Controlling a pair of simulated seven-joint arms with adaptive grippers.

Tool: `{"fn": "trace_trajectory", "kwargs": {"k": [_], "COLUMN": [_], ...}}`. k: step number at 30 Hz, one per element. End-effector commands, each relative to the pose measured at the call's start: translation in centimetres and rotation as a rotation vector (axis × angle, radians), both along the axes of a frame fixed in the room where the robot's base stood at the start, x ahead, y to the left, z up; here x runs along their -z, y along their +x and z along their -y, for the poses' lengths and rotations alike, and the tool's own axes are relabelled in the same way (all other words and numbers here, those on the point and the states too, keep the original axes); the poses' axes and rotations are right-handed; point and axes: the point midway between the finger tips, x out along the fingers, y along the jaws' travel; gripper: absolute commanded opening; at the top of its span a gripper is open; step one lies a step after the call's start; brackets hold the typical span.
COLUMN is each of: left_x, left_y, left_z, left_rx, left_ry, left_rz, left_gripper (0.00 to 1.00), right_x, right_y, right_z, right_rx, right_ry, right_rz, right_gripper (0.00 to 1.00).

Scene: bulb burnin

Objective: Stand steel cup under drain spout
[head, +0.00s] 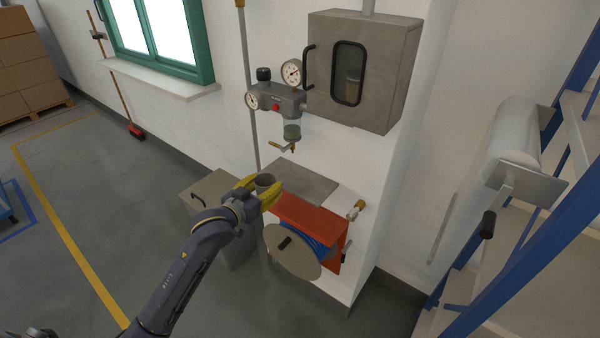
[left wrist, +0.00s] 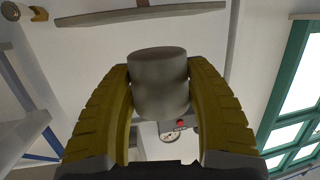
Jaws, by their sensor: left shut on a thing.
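My left gripper (head: 258,190), with yellow fingers, is shut on the steel cup (head: 265,180). The cup is a grey cylinder, upright in the head view. In the left wrist view the cup (left wrist: 158,82) sits between both fingers. The drain spout (head: 291,147) is a small brass piece under the clear bowl (head: 292,131) of the wall-mounted regulator unit (head: 276,99). The cup is lower than the spout and left of it in the head view, apart from it. A grey shelf plate (head: 305,184) is on the wall below the spout. My right gripper is not in view.
A red hose reel (head: 308,222) with blue hose is below the shelf. A grey bin (head: 212,185) stands left of it. A grey cabinet (head: 390,70) hangs right of the regulator. A brass valve (head: 355,210) juts out beside the reel.

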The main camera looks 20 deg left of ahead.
Motion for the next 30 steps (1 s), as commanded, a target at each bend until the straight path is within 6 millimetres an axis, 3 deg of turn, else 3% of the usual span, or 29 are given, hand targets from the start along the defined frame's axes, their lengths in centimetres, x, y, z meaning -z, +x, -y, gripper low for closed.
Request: {"fn": "trace_trajectory", "kwargs": {"k": [18, 24, 30], "left_x": [-0.2, -0.1, 0.0], "left_y": [13.1, 15.7, 16.5], "left_z": [2.8, 3.3, 3.5], "left_rx": [0.000, 0.001, 0.001], "left_ry": [-0.001, 0.000, 0.000], "left_rz": [0.001, 0.001, 0.000], "left_gripper": [0.23, 0.23, 0.23], "right_x": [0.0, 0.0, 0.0], "right_y": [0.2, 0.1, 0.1], "right_z": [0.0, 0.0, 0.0], "right_rx": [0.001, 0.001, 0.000], "right_ry": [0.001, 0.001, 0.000], "right_rz": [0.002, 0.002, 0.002], "right_gripper": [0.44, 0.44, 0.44]}}
